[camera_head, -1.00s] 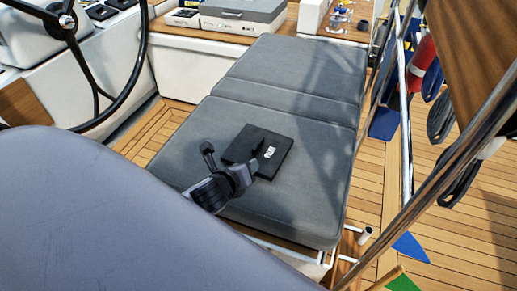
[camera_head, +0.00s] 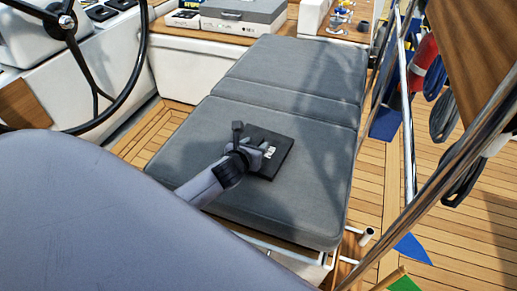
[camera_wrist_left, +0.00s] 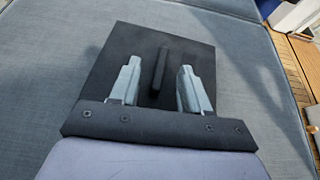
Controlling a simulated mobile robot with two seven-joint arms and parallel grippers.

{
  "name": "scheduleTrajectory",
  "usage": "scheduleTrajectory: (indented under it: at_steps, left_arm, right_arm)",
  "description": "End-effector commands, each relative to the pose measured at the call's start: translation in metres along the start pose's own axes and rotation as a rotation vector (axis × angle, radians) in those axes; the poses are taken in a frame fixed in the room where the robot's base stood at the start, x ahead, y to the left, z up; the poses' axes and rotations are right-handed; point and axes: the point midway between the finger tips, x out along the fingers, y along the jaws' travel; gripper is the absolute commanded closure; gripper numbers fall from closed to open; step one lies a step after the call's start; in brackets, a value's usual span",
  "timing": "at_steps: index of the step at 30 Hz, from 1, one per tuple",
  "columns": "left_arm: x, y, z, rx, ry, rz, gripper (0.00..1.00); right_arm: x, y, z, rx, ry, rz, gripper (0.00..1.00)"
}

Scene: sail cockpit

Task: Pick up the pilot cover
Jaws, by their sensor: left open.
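The pilot cover (camera_head: 284,158) looks like a flat black square plate lying on the grey cushion. In the left wrist view the cover (camera_wrist_left: 195,52) has a thin raised black ridge (camera_wrist_left: 160,68) near its middle. My left gripper (camera_head: 268,151) is over the cover, partly hiding its left side in the head view. In the wrist view the left gripper (camera_wrist_left: 158,72) is open, with one pale finger on each side of the ridge and a gap to both. I cannot tell how high the fingertips are above the plate. My right gripper is not in view.
The grey cushion (camera_head: 290,85) is clear around the cover. A black steering wheel (camera_head: 139,70) stands at left and a steel rail (camera_head: 440,160) runs along the right. Boxes (camera_head: 240,14) sit on the wooden ledge behind. A large grey-lilac shape fills the lower left.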

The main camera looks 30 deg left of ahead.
Motion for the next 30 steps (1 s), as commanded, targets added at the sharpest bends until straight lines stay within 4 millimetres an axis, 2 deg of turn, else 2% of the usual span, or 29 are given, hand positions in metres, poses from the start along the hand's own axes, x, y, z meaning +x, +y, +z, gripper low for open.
scheduleTrajectory:
  at_steps: [3,11,12,14,15,16,30]
  left_arm:
    - [0.0080,-0.0005,-0.0003,-0.001,0.000,-0.001,0.54]
    - [0.0092,-0.0005,0.0000,-0.001,0.000,-0.001,0.54]
    - [0.0092,-0.0004,0.0000,-0.001,0.000,-0.001,0.60]
    - [0.0091,-0.0004,-0.0001,-0.001,0.000,-0.001,0.80]
    - [0.0091,-0.0004,-0.0001,-0.001,0.000,-0.001,0.93]
    - [0.0091,-0.0004,-0.0002,-0.001,0.000,-0.001,1.00]
    - [0.0076,-0.0002,0.0031,0.000,-0.001,-0.001,1.00]
  right_arm:
    - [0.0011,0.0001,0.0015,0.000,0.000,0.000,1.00]
    - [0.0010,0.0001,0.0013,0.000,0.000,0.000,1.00]
    - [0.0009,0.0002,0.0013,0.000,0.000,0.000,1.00]
    - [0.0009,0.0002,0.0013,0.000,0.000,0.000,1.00]
    - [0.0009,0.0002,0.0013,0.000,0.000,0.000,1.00]
    - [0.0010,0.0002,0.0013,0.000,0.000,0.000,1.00]
    - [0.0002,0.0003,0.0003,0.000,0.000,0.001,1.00]
